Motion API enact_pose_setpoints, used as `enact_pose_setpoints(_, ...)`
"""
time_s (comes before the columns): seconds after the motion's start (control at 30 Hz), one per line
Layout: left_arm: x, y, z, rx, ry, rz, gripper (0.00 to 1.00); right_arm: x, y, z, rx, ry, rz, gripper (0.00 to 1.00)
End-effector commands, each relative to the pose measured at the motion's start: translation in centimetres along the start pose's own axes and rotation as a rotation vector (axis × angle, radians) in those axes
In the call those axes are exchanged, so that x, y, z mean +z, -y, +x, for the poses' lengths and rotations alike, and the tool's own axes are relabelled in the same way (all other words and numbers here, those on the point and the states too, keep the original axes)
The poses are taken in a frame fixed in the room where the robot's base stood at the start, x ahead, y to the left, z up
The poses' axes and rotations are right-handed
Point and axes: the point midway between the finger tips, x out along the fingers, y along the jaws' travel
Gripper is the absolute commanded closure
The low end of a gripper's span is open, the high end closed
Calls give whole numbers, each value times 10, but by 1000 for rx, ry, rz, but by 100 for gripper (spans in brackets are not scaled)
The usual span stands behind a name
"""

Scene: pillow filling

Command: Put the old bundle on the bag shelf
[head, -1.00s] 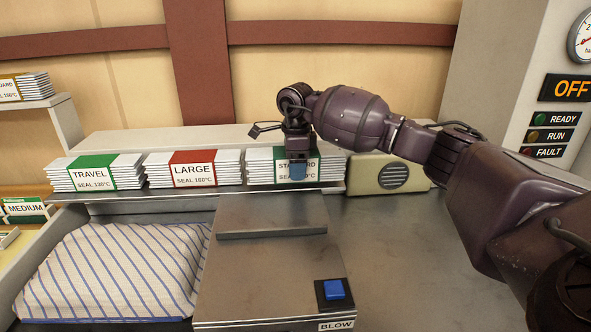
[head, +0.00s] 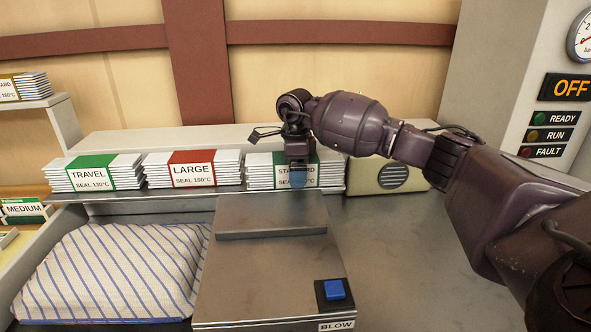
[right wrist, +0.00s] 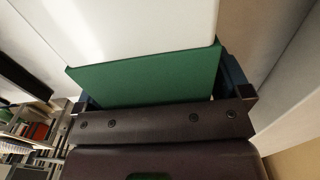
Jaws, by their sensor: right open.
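A bundle of white bags with a green band marked STANDARD (head: 264,172) lies at the right end of the shelf row. My right gripper (head: 299,180) is at the front of this bundle with its blue fingers in front of part of the label. In the right wrist view, the green band and white bags (right wrist: 150,75) fill the space between the open fingers. The bag shelf (head: 130,195) also holds a green-banded TRAVEL bundle (head: 90,174) and a red-banded LARGE bundle (head: 193,170). My left gripper is not in view. No bundle is visibly marked as old.
A striped pillow (head: 112,275) lies left of a metal unit with a blue BLOW button (head: 334,289). A beige box (head: 392,176) stands right of the row. The counter at right is clear.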

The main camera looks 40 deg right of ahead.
Motion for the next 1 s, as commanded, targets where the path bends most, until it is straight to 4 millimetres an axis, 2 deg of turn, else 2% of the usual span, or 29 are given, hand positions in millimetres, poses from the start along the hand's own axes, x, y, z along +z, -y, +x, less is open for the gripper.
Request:
enact_pose_setpoints(0.17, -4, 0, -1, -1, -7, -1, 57, 0, 1, -21, -6, 2, 0, 4)
enact_pose_setpoints(0.6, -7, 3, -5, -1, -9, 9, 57, 0, 0, -100, -4, 3, 0, 4)
enact_pose_setpoints(0.8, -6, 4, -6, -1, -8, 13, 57, 0, 0, -118, -2, 1, 0, 4)
enact_pose_setpoints(1.0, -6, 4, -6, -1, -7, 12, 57, 0, 0, -122, -1, 0, 0, 4)
